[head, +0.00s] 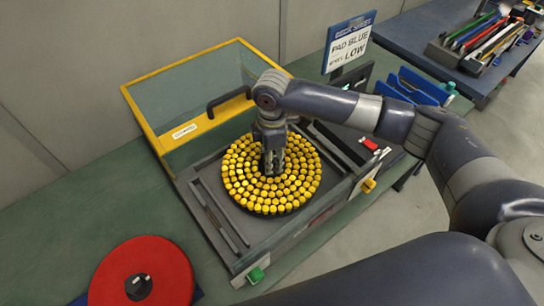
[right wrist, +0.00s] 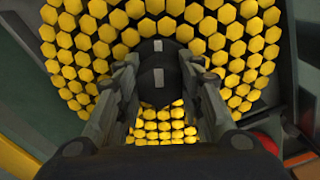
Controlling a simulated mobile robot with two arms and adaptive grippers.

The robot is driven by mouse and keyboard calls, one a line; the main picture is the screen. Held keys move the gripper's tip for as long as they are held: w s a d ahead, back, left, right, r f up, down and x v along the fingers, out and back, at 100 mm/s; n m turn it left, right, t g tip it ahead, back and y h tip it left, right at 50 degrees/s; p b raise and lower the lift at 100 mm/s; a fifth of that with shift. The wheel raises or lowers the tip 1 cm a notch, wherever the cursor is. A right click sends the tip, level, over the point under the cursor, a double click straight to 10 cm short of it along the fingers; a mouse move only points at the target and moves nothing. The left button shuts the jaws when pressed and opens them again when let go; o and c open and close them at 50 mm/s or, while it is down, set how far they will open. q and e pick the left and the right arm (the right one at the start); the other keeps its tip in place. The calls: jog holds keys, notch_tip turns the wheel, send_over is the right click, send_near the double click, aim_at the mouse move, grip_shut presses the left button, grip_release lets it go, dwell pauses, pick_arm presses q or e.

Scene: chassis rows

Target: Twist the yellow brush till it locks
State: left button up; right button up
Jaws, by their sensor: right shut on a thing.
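The yellow brush (head: 300,195) is a round disc of yellow hexagonal tufts. It lies flat in the grey tray of an open machine (head: 240,258) on the green bench. My right gripper (head: 273,166) points down over its middle. In the right wrist view the yellow tufts (right wrist: 88,65) ring a black hub with pale marks (right wrist: 157,78). The right gripper's fingers (right wrist: 158,85) stand on both sides of this hub and are shut on it. The underside of the brush and whatever it sits on are hidden. My left gripper is not in view.
A yellow-framed clear lid (head: 185,90) stands open behind. A red disc (head: 170,268) with a black hub lies at front left. A yellow knob (head: 368,185) sits on the machine's right side. A sign (head: 350,45) reads "PAD BLUE" and "LOW". Blue plates (head: 420,85) stand at right.

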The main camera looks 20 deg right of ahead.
jog(key=shift+s+r+m+p, duration=0.15)
jog(key=shift+m+p, duration=0.35)
jog(key=shift+p, duration=0.35)
grip_shut()
jog(key=m+p, duration=0.2)
jog(key=shift+m+p, duration=0.3)
jog(key=shift+p, duration=0.1)
jog(key=shift+m+p, duration=0.4)
jog(key=shift+m, duration=0.6)
jog(key=shift+f+m, duration=0.3)
jog(key=shift+m, duration=0.2)
jog(key=m, duration=0.5)
jog(key=o, duration=1.1)
grip_release()
jog(key=shift+m, duration=0.3)
jog(key=shift+o, duration=1.1)
